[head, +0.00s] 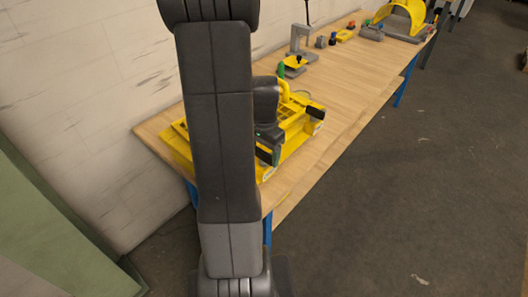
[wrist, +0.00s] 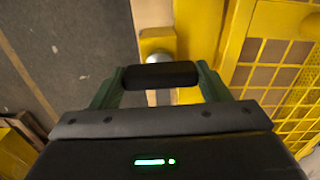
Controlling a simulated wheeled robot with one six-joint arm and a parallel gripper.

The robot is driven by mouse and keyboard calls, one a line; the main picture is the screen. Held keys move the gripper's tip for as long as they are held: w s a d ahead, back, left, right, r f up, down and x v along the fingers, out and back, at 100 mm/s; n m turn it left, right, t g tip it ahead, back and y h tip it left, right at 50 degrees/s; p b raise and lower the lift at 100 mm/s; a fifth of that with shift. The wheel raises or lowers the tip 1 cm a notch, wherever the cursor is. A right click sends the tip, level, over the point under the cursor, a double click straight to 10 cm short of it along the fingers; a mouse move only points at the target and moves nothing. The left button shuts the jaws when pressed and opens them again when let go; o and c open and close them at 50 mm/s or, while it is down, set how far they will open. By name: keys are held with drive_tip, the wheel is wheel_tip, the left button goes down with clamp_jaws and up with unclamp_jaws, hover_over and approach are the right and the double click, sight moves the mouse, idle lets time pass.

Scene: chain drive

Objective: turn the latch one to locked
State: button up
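The yellow guard frame (head: 292,137) lies on the near end of the bench, with two black bar handles on its front side. The near black handle (head: 264,156), which I take to be latch one, is beside my gripper (head: 272,141). In the wrist view the black handle (wrist: 160,75) spans between the green fingers of my gripper (wrist: 160,84). Both fingers appear to touch its ends, with no gap visible. A silver round part (wrist: 158,58) shows just beyond the handle. The other black handle (head: 318,127) is farther right. Any locked mark is not readable.
The wooden bench (head: 345,85) carries a grey clamp-like stand (head: 301,42), small coloured parts and a yellow arched machine (head: 405,18) at its far end. A wall stands behind. The yellow mesh (wrist: 300,85) is close on the right in the wrist view. The floor (head: 400,170) in front is clear.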

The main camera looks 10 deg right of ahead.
drive_tip(key=shift+n, duration=0.3)
drive_tip(key=n+b, duration=0.1)
drive_tip(key=n, duration=0.3)
drive_tip(key=n+b, duration=0.1)
drive_tip(key=n, duration=0.4)
drive_tip(key=n+b, duration=0.1)
drive_tip(key=n, duration=0.3)
drive_tip(key=shift+n, duration=2.1)
drive_tip(key=o, duration=1)
